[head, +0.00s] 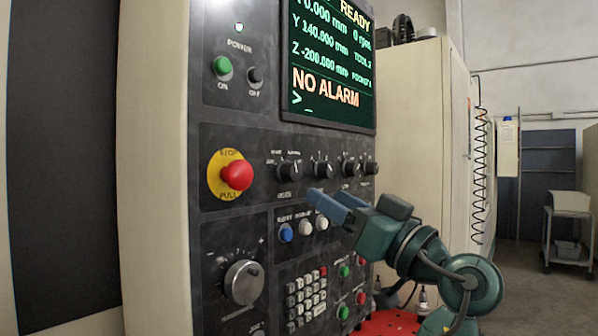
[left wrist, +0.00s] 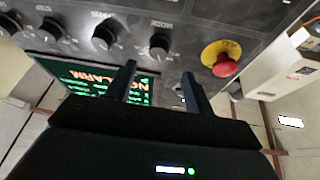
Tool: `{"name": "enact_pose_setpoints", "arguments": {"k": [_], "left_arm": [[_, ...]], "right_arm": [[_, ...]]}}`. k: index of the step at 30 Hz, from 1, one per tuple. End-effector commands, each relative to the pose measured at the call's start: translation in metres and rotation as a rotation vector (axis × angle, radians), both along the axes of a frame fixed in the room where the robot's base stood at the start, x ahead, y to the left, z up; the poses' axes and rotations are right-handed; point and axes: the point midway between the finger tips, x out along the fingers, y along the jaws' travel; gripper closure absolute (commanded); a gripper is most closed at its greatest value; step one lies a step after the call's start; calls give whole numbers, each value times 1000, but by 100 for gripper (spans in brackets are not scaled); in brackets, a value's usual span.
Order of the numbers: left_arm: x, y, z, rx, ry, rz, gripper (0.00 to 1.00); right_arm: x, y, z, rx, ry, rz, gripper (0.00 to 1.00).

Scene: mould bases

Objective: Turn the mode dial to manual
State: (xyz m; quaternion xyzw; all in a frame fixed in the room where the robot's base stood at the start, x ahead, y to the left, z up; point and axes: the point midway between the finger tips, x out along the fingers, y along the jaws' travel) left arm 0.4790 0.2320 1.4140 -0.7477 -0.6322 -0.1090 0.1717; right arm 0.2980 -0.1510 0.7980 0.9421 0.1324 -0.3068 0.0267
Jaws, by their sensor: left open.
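The mode dial (head: 288,172) is a black knob on the dark control panel, leftmost in a row of similar knobs. The dial also shows in the left wrist view (left wrist: 160,45), where the panel is upside down, with MODE lettering beside it. Its pointer setting is too small to read. My left gripper (head: 326,200) has blue fingers, is open and empty, and is just below and right of the dial in the head view. In the left wrist view the two fingertips (left wrist: 159,68) are spread, with the dial just beyond the gap between them. My right gripper is not in view.
A red emergency stop button (head: 237,175) on a yellow disc sits left of the dial. Other knobs (head: 323,168) stand to its right. Coloured push buttons (head: 305,227) and a keypad (head: 306,297) lie below. The screen (head: 330,60) above reads NO ALARM.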

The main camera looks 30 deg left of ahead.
Motion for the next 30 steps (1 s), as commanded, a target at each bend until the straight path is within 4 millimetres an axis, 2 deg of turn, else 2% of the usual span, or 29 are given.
{"name": "enact_pose_setpoints", "arguments": {"k": [1, 6, 12, 24, 30], "left_arm": [[2, 12, 9, 0, 1, 4, 47], [8, 42, 22, 1, 1, 2, 47], [14, 66, 29, 1, 3, 0, 47], [15, 74, 30, 0, 3, -2, 47], [15, 74, 30, 0, 3, -2, 62]], "right_arm": [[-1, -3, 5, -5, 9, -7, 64], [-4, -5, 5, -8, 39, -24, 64], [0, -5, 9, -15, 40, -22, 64], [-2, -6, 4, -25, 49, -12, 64], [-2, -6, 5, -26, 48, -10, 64]]}}
